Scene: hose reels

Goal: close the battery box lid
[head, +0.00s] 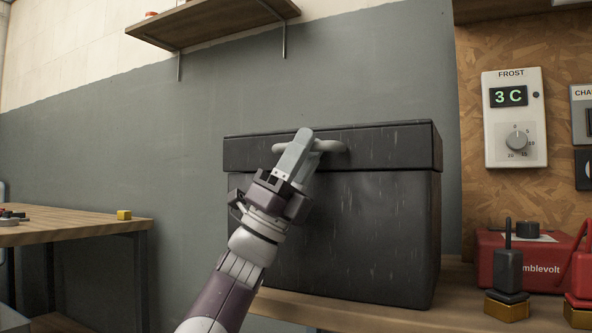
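The battery box (350,235) is a large dark box on a wooden bench. Its lid (390,147) lies flat along the top, with a thin dark seam between lid and box; I see no open gap at the front. My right gripper is not in view.
A frost thermostat (514,118) hangs on the board wall. A shelf (210,20) is above, and a wooden table (75,228) with a yellow block (124,215) is at left.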

